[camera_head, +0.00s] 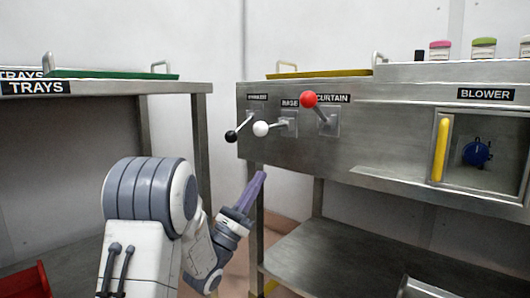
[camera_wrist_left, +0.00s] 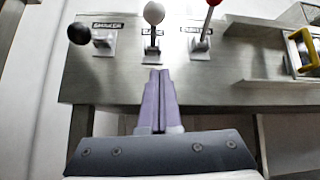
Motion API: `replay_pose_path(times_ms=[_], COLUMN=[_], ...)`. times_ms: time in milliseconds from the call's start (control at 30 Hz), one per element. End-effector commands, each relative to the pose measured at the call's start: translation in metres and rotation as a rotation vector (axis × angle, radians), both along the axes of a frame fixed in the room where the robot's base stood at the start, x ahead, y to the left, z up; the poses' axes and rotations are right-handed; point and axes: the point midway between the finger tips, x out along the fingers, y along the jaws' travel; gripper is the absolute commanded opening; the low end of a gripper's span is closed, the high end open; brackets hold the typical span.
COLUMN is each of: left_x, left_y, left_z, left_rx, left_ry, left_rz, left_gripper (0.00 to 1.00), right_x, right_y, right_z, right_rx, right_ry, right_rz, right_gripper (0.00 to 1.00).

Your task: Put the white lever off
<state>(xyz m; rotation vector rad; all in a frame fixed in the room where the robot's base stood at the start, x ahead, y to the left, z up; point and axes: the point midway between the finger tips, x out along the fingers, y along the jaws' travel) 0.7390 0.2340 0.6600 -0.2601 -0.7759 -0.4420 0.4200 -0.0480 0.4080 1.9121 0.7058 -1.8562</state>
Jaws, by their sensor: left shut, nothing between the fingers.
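In the left wrist view the white ball (camera_wrist_left: 154,13) stands at the top centre, above my fingertips. My left gripper (camera_head: 261,174) is shut and empty, below the white lever and apart from it. Its purple fingers (camera_wrist_left: 159,75) are together in the wrist view, pointing at the panel under the lever. My right gripper is in neither view.
A black-knobbed lever (camera_head: 232,136) is left of the white one, and a red-knobbed lever (camera_head: 309,100) is right under CURTAIN. A BLOWER recess with a yellow handle (camera_head: 442,150) is further right. The TRAYS table (camera_head: 180,88) stands left, with a gap between.

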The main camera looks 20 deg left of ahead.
Motion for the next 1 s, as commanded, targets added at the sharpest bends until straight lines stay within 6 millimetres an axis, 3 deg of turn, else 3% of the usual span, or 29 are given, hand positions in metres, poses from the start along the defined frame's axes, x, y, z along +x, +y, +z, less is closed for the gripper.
replay_pose_path(times_ms=[267, 500, 600, 667, 867, 1000], left_x=[0.003, 0.018, 0.032, 0.040, 0.064, 0.044], left_y=[-0.002, -0.009, -0.016, -0.020, -0.030, -0.018], left_z=[0.006, 0.027, 0.045, 0.046, 0.074, 0.081], left_rx=[-0.002, -0.003, -0.001, 0.001, -0.001, -0.001], left_ry=[0.003, 0.005, 0.000, -0.004, -0.002, 0.001], left_rz=[-0.002, -0.004, -0.004, -0.004, -0.003, 0.001], left_gripper=[0.00, 0.00, 0.00, 0.00, 0.00, 0.00], right_x=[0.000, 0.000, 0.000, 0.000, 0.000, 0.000], right_y=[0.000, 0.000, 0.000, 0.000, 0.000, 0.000], right_z=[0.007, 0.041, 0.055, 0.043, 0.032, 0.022], right_rx=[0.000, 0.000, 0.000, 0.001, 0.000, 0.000], right_ry=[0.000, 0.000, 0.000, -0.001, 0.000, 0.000], right_rz=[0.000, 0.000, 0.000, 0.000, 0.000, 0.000], right_gripper=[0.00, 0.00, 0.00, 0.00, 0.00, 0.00])
